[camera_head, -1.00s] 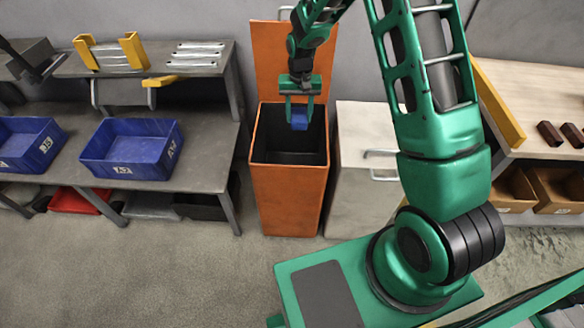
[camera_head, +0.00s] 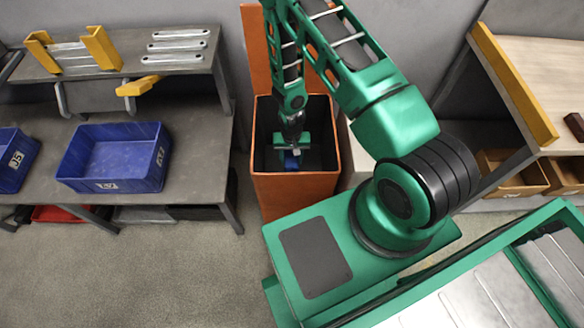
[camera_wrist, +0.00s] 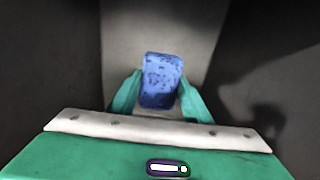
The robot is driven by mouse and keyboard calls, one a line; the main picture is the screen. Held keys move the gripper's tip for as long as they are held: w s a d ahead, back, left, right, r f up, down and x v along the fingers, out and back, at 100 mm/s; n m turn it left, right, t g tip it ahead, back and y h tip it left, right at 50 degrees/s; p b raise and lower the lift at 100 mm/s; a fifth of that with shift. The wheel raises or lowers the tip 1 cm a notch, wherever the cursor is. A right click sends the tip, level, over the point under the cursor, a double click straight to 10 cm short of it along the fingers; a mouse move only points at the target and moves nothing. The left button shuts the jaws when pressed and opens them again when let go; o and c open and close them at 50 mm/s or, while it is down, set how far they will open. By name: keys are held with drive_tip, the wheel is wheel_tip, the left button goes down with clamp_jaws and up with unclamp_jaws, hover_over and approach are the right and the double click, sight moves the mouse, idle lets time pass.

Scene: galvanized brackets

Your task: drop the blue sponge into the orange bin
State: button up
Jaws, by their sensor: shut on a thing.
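The orange bin (camera_head: 297,186) stands open in the middle of the head view, its lid (camera_head: 257,50) raised at the back. My gripper (camera_head: 291,158) reaches down through the bin's mouth and is shut on the blue sponge (camera_head: 292,163). In the wrist view the sponge (camera_wrist: 160,80) sits between the two green fingers, with dark bin walls around it. My gripper hides part of the sponge in the head view. The sponge appears held above the bin's floor; how far above I cannot tell.
A grey bench at left carries blue crates (camera_head: 118,184) and a shelf with yellow brackets (camera_head: 102,47) and metal strips. A pale cabinet (camera_head: 356,160) stands right of the bin, partly behind my arm. A wooden bench (camera_head: 545,85) with brown boxes is at right.

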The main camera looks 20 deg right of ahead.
sight(293, 163)
drive_tip(key=f, duration=0.1)
drive_tip(key=d+f, duration=0.1)
drive_tip(key=f, duration=0.1)
drive_tip(key=shift+f, duration=2.3)
drive_tip(key=shift+f, duration=0.6)
drive_tip(key=o, duration=1.1)
drive_tip(key=shift+o, duration=0.2)
wheel_tip(293, 163, up, 13)
drive_tip(key=shift+r, duration=0.2)
